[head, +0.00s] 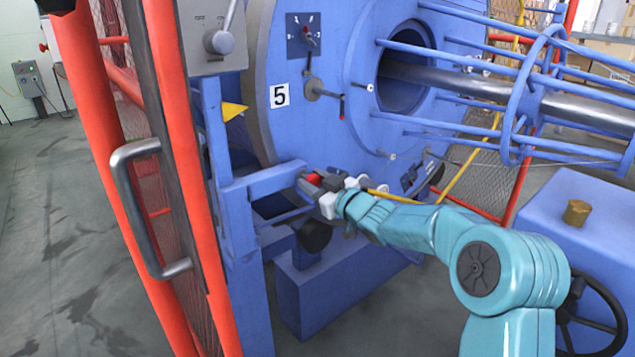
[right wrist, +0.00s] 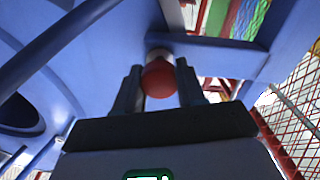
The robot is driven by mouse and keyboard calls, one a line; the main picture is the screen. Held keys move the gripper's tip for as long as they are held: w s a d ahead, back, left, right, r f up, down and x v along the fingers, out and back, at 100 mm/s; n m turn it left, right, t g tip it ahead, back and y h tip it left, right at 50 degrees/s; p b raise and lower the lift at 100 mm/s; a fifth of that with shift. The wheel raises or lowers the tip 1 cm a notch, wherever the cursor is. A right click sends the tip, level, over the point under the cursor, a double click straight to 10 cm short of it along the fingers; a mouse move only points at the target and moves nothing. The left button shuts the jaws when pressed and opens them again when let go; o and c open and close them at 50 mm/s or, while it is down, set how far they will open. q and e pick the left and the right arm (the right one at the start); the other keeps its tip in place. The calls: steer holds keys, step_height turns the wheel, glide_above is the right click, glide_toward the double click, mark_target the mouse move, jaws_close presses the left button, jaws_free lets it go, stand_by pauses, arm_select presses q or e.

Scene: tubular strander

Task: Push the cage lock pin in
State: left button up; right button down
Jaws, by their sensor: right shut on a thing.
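The cage lock pin shows as a red knob (head: 314,179) low on the blue machine frame, beside the round blue plate marked 5. In the right wrist view the red knob (right wrist: 158,79) sits between my two dark fingers, with a pale metal collar (right wrist: 159,55) behind it against the blue frame. My right gripper (head: 322,182) reaches in from the right and is shut on the knob. The knob is partly covered by the fingers in the head view. How deep the pin sits cannot be told. My left gripper is not in view.
A red guard door with a grey handle (head: 127,205) stands open-edged at the left. Blue cage rods (head: 450,62) and a steel shaft (head: 585,112) lie at upper right. A blue housing with a brass knob (head: 577,212) and a black handwheel (head: 600,320) stand at right.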

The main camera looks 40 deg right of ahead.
steer(key=shift+w+r, duration=0.2)
steer(key=shift+w, duration=0.25)
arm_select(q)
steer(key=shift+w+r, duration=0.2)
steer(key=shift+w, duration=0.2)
arm_select(e)
steer(key=shift+w+r, duration=0.1)
steer(key=shift+r, duration=0.1)
steer(key=c, duration=1.1)
jaws_free()
steer(key=o, duration=0.4)
steer(key=shift+w+a+f, duration=0.1)
steer(key=shift+w, duration=0.05)
steer(key=shift+o, duration=0.2)
steer(key=shift+s+f, duration=0.15)
steer(key=shift+s, duration=0.15)
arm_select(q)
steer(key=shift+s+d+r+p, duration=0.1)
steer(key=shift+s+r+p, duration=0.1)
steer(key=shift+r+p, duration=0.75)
arm_select(e)
steer(key=s+d, duration=0.1)
steer(key=s, duration=1.5)
steer(key=shift+d, duration=0.15)
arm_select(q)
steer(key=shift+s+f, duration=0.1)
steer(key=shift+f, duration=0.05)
arm_select(e)
steer(key=shift+s, duration=0.1)
